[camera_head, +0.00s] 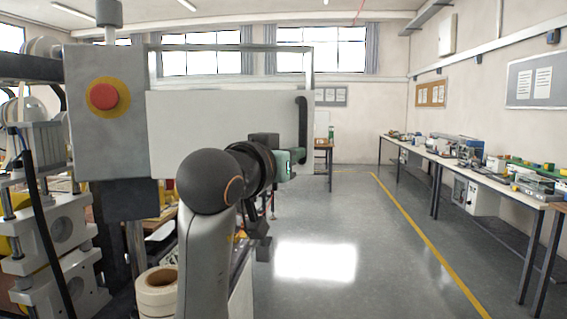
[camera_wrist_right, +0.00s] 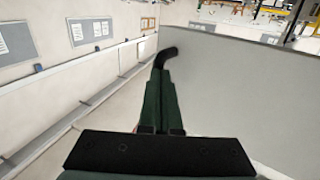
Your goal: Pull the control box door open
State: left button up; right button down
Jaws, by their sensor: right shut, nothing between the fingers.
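The control box door (camera_head: 215,125) is a flat light-grey panel in the head view, and it fills the right of the right wrist view (camera_wrist_right: 240,90). I cannot tell how far it stands open. Its black curved handle (camera_head: 302,128) is at the panel's right edge; its top end shows in the wrist view (camera_wrist_right: 167,56), just beyond my fingertips. My right gripper (camera_head: 298,156) is shut and empty at the handle's lower part, its green fingers (camera_wrist_right: 158,100) close together. Whether they touch the handle is unclear. My left gripper is out of view.
A grey box with a red emergency button (camera_head: 104,96) stands left of the door, near the rollers and machine frame (camera_head: 60,230). Tape rolls (camera_head: 157,290) sit below. The floor (camera_head: 330,230) to the right is clear up to a long workbench (camera_head: 480,175) along the wall.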

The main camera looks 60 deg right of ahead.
jog(key=shift+n+t, duration=0.6)
jog(key=shift+t, duration=0.3)
jog(key=d, duration=0.2)
jog(key=w+d, duration=0.1)
jog(key=d, duration=0.1)
jog(key=w+d, duration=0.1)
jog(key=d, duration=0.1)
jog(key=shift+d, duration=0.1)
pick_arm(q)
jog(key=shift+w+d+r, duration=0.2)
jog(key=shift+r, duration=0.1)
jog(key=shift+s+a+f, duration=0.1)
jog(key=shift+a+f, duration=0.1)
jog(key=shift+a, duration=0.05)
